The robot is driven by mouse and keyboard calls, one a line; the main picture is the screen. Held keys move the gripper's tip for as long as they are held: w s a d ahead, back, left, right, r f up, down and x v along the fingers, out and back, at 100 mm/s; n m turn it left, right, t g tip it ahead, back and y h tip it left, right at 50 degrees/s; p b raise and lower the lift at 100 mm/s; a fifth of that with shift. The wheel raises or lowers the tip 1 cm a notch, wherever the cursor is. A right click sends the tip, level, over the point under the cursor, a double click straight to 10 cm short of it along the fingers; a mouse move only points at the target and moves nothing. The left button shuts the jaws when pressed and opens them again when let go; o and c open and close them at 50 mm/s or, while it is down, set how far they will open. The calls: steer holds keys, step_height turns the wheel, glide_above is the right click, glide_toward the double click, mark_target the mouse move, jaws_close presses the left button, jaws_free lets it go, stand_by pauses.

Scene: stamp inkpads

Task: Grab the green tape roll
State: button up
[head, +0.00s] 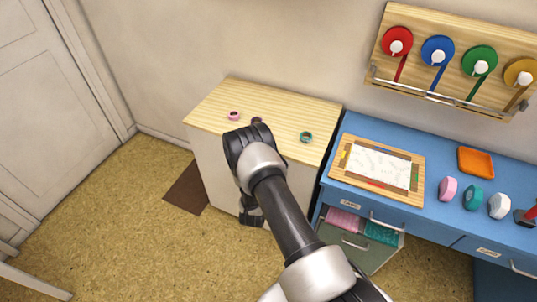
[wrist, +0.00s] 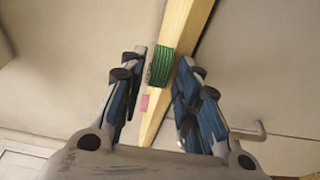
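A small green tape roll (head: 306,137) sits on the right part of the wooden cabinet top (head: 285,107). In the wrist view the green roll (wrist: 162,66) stands on the edge-on wooden top, and it appears between my two fingers. My gripper (wrist: 164,62) is open with nothing held. In the head view my gripper (head: 251,214) hangs low at the cabinet's front, apart from the roll. My arm partly hides it there.
A blue desk (head: 440,150) stands at right with a framed board, an orange tray (head: 475,161), and an open drawer (head: 358,242). Colored reels hang above.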

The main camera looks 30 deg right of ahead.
jaws_close()
stand_by(0.8)
step_height(320, 180, up, 2)
steer(key=shift+r+p, duration=0.25)
steer(key=shift+p, duration=0.6)
steer(key=s+a+r+p, duration=0.5)
steer(key=s+a, duration=0.3)
steer(key=s, duration=0.3)
steer(key=shift+a+p, duration=0.35)
steer(key=shift+p, duration=0.45)
